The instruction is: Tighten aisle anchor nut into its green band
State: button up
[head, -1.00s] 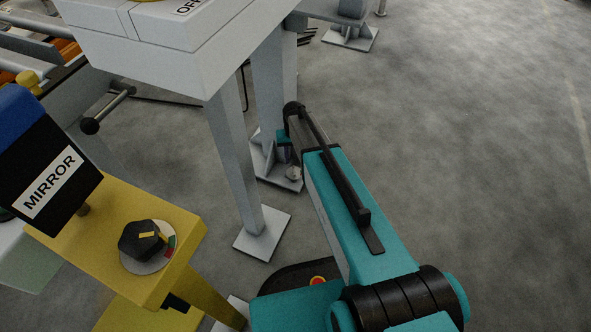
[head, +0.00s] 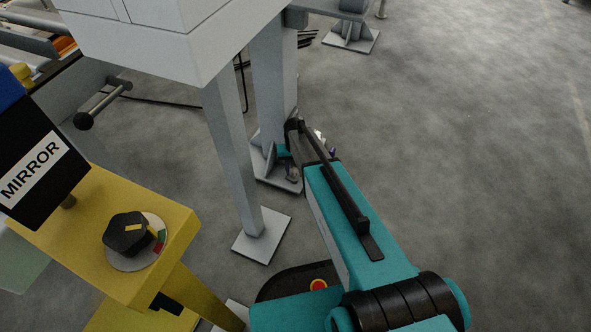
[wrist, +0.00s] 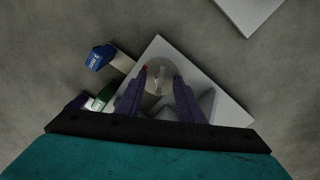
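The aisle anchor is a grey foot plate (head: 266,169) under the leg in the head view; it shows as a tilted square plate (wrist: 205,77) in the wrist view. On it lies a round grey disc with a small pale raised part at its middle, which looks like the anchor nut (wrist: 158,84). A small red mark (wrist: 144,67) shows at the disc's left edge; I cannot make out a green band on it. My gripper (wrist: 160,78) is open, its two purple fingers on either side of the disc's middle, with gaps visible. Contact and height are unclear.
A blue tag (wrist: 101,57) and a green-and-white piece (wrist: 101,98) stand left of the plate. Another foot plate (head: 262,236) and slanted leg (head: 232,150) are close by. A yellow stand (head: 150,240) with a dial and MIRROR sign is left. Floor at right is clear.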

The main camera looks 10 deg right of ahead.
grip_shut()
jog(key=shift+d, duration=0.2)
jog(key=shift+a, duration=0.1)
jog(key=shift+r+m+p, duration=0.1)
jog(key=shift+m+p, duration=0.2)
jog(key=shift+p, duration=0.2)
jog(key=shift+m+p, duration=0.5)
jog(key=shift+p, duration=0.1)
jog(key=m+p, duration=0.3)
jog(key=shift+r, duration=0.1)
jog(key=shift+m+p, duration=1.4)
jog(key=shift+m, duration=0.8)
jog(key=shift+s+f, duration=0.1)
jog(key=shift+f, duration=0.1)
